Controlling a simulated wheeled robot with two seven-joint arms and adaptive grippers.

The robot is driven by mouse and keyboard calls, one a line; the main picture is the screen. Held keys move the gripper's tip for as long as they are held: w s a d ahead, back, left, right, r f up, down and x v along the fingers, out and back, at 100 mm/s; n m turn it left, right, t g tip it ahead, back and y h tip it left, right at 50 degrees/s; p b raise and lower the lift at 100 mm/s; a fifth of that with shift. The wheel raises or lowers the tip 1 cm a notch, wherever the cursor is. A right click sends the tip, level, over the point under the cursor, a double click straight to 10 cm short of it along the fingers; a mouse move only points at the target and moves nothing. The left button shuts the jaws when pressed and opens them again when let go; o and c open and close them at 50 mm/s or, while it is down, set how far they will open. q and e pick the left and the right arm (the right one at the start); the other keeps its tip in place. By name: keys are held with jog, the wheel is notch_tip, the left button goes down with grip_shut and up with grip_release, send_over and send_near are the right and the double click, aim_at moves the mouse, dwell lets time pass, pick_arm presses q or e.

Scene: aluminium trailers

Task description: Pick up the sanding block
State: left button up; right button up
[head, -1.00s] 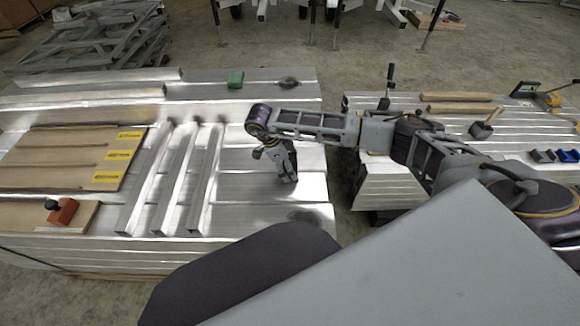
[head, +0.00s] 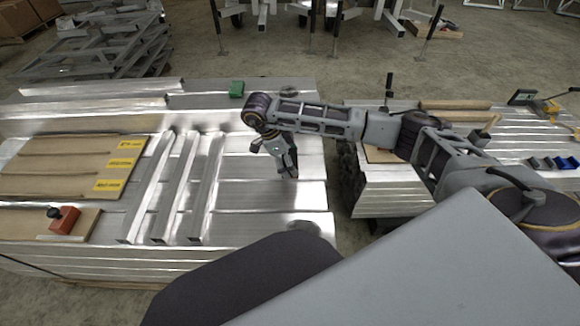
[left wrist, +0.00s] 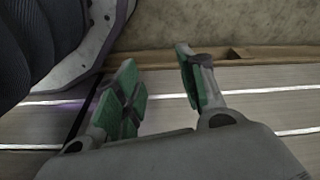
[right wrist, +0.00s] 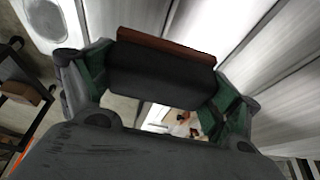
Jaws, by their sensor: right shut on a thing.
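A dark grey block with a reddish-brown strip along one face, apparently the sanding block (right wrist: 160,75), sits between the green-padded fingers of my right gripper (right wrist: 155,85) in the right wrist view. The gripper is shut on it. In the head view my right gripper (head: 288,172) points down over the bare right part of the aluminium stack (head: 262,195); the held block is hard to make out there. My left gripper (left wrist: 160,88) is open and empty in the left wrist view, its two green pads apart. It is not seen in the head view.
Aluminium bars (head: 205,190) lie left of my right gripper. A red block with a dark knob (head: 64,219) and a green block (head: 236,89) also rest on the stack. A second stack (head: 385,190) with tools stands right, across a gap.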

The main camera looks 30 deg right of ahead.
jog(key=shift+r, duration=1.45)
jog(key=o, duration=0.5)
jog(key=shift+c, duration=1.5)
